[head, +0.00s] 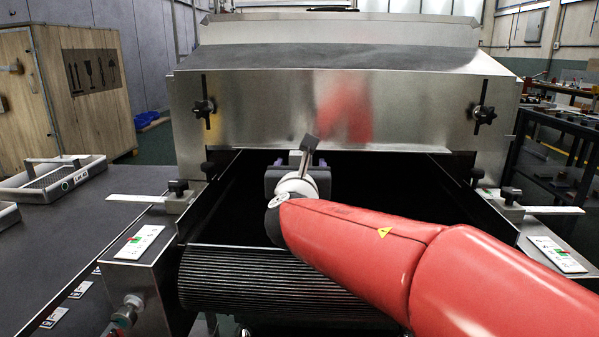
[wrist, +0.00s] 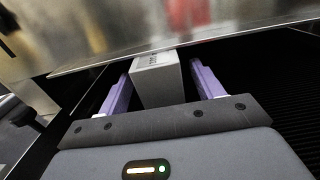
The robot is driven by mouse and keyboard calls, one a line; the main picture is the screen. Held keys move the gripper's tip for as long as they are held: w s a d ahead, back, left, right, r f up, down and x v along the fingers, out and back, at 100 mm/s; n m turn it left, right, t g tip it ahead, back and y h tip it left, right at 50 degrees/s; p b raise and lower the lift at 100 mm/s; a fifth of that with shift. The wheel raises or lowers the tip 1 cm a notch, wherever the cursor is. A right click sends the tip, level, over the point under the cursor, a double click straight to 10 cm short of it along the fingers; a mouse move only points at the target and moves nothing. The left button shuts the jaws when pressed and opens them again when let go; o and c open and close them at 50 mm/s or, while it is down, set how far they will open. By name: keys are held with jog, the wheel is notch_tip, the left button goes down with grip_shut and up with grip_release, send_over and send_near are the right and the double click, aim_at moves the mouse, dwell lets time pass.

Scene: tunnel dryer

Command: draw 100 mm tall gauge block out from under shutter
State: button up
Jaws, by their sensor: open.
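The gauge block (wrist: 157,82) is a pale grey upright block with dark marking on its top, seen in the wrist view. Its far end meets the lower edge of the steel shutter (wrist: 150,35) in that view; I cannot tell if they touch. My gripper (wrist: 160,72) is open, with one purple finger on each side of the block and a gap showing at each. In the head view my gripper (head: 297,162) is at the tunnel mouth, just below the shutter (head: 290,105). My wrist mostly hides the block there.
The black conveyor belt (head: 280,285) runs into the dark tunnel between metal side rails. Black clamp knobs (head: 203,107) sit on the shutter front. A grey tray (head: 55,182) lies on the left table, with a wooden crate (head: 60,95) behind. Dark shelving stands at right.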

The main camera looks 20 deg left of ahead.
jog(key=shift+w+a, duration=0.1)
jog(key=shift+w, duration=0.25)
grip_shut()
jog(key=shift+b+v, duration=0.45)
jog(key=shift+v, duration=2.4)
grip_release()
